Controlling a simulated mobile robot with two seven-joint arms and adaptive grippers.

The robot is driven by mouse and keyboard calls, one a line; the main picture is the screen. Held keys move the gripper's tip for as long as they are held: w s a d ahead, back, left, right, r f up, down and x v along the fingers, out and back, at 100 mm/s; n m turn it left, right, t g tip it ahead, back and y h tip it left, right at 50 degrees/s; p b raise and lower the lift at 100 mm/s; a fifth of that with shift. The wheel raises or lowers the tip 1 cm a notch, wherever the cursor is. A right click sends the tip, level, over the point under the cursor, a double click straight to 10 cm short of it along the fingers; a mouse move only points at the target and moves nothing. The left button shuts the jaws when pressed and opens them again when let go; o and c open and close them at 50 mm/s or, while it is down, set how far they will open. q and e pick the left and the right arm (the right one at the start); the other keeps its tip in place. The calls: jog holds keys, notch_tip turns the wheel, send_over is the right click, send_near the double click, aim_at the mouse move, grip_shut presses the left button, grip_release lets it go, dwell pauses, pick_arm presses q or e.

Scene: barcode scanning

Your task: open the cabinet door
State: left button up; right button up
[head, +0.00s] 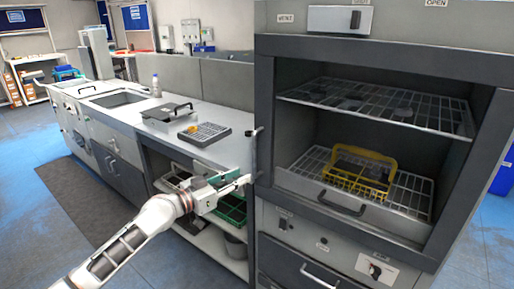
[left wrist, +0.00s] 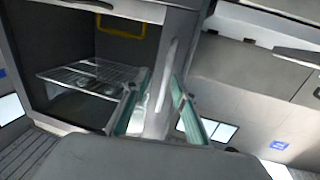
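The cabinet (head: 262,105) is a tall dark grey unit at the right of the head view. Its inside shows through the front, with wire racks and a yellow basket; I cannot tell whether glass covers it. A slim upright handle (head: 254,150) runs along its left front edge. My left gripper (head: 245,180) is at the lower part of this handle. In the left wrist view the handle (left wrist: 172,58) lies beyond and between the two spread teal fingers (left wrist: 161,80). No firm hold shows, and contact is unclear. My right gripper is not in view.
A long counter (head: 221,150) with a sink and a dark tray (head: 203,133) runs along the left. Open shelves with a green crate (head: 232,211) lie below it, close to my left gripper. Blue floor (head: 35,215) is clear at left.

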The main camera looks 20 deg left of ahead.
aim_at(253, 156)
pick_arm(q)
jog(key=shift+w+d+r+p, duration=0.15)
jog(key=shift+w+d+r, duration=0.45)
jog(key=shift+w, duration=0.85)
jog(key=shift+w+d+r+p, duration=0.1)
jog(key=shift+w+d+r, duration=0.45)
jog(key=shift+w, duration=0.85)
jog(key=shift+w+d+r+p, duration=0.15)
jog(key=shift+w+d+r, duration=0.45)
jog(key=shift+w, duration=0.85)
jog(key=shift+a+r, duration=0.15)
jog(key=shift+a, duration=0.05)
grip_shut()
